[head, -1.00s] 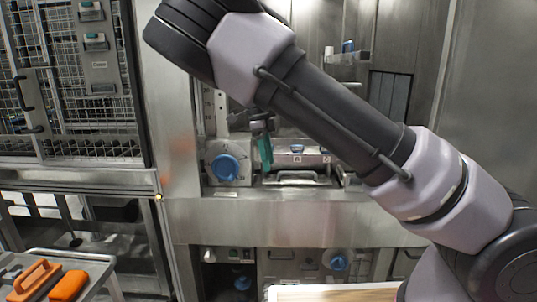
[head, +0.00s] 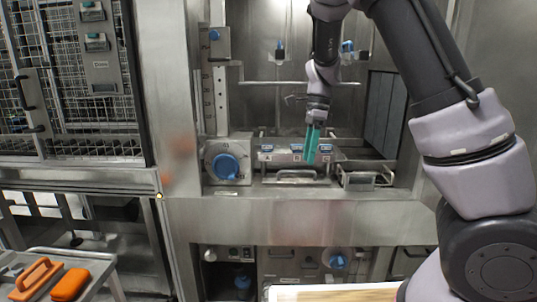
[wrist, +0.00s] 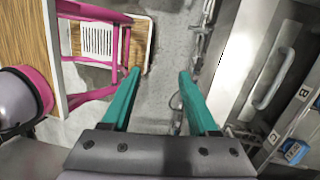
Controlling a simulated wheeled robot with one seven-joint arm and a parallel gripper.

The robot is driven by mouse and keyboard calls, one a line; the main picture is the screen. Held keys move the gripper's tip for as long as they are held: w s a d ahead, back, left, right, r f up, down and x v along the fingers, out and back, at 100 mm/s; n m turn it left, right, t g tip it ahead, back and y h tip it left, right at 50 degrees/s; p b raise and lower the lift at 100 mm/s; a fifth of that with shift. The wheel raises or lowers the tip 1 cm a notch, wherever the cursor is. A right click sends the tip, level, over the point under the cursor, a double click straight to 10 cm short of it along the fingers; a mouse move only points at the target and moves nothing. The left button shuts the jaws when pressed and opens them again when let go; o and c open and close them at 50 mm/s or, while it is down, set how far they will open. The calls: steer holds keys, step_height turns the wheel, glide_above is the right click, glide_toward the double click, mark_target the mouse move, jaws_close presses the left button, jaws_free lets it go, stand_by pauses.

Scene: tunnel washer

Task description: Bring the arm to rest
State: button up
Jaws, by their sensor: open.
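My gripper (head: 312,147) hangs in front of the washer's recess in the head view, its teal fingers pointing down. In the wrist view my gripper (wrist: 158,82) shows two teal fingers spread apart with nothing between them. My arm reaches in from the right, bends at the top and comes down to the gripper. Behind the fingers is a metal panel with a row of blue-labelled parts (head: 268,151) and a handle. The fingers appear clear of it, though the exact gap is hard to tell.
A blue dial (head: 226,167) is left of the recess, and a metal tray (head: 362,178) right of it. A wire-mesh cage (head: 75,105) stands at left. A cart (head: 88,262) holds an orange-handled tool (head: 36,276) and an orange block (head: 70,285). Pink framing (wrist: 92,12) shows in the wrist view.

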steer(key=s+d+r+n+t, duration=0.4)
steer(key=s+d+r+n, duration=0.2)
steer(key=s+r, duration=0.3)
steer(key=s+d+r+n+t, duration=0.5)
steer(key=s+d+r+n, duration=0.2)
steer(key=s+r, duration=0.1)
steer(key=shift+s+r, duration=0.35)
steer(key=shift+s, duration=0.1)
steer(key=shift+d, duration=0.1)
